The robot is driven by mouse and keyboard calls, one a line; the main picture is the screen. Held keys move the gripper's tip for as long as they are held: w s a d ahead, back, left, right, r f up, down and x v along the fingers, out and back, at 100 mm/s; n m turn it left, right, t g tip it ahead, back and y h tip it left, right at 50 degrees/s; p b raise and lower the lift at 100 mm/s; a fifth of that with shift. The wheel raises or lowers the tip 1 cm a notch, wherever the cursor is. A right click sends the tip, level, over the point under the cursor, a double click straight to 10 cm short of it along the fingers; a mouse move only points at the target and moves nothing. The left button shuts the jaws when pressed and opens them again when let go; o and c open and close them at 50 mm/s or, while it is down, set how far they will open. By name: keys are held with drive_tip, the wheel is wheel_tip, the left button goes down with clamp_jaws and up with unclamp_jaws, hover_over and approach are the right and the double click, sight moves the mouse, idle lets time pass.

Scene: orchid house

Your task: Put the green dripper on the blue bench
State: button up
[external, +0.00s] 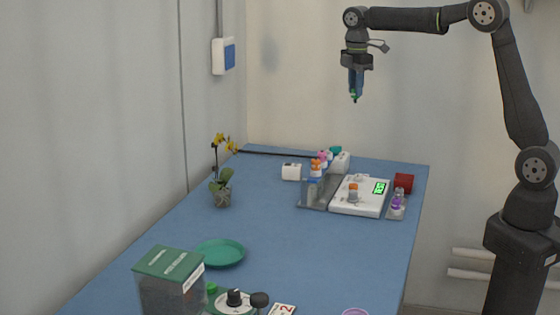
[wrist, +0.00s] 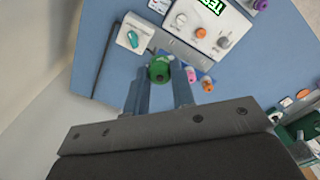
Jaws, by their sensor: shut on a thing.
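My gripper (external: 355,88) is high above the far end of the blue bench (external: 300,245), with its fingers pointing down. It is shut on a small green thing, which I take as the green dripper (external: 354,98); only its lower tip shows below the fingers in the external view. In the wrist view the green dripper (wrist: 159,71) sits between the two fingertips, with the bench far below it. The dripper touches nothing but my fingers.
A potted orchid (external: 222,190), a green saucer (external: 240,254) and a green-lidded box (external: 165,290) stand along the left. The bench's middle is clear.

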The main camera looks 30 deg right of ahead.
drive_tip(key=s+a, duration=0.6)
drive_tip(key=a, duration=0.7)
drive_tip(key=s+a, duration=0.6)
drive_tip(key=a, duration=0.7)
wheel_tip(320, 180, down, 14)
drive_tip(key=a, duration=0.1)
drive_tip(key=s+a+f, duration=0.2)
drive_tip(key=a, duration=0.1)
drive_tip(key=s+a+f, duration=0.2)
drive_tip(key=a, duration=0.1)
drive_tip(key=s+a+f, duration=0.2)
drive_tip(key=a+f, duration=0.1)
drive_tip(key=shift+s+a, duration=0.25)
drive_tip(key=shift+a, duration=0.15)
drive_tip(key=shift+a+f, duration=0.1)
drive_tip(key=shift+f, duration=1.95)
drive_tip(key=shift+f, duration=0.15)
drive_tip(key=o, duration=1)
drive_tip(key=shift+c, duration=0.2)
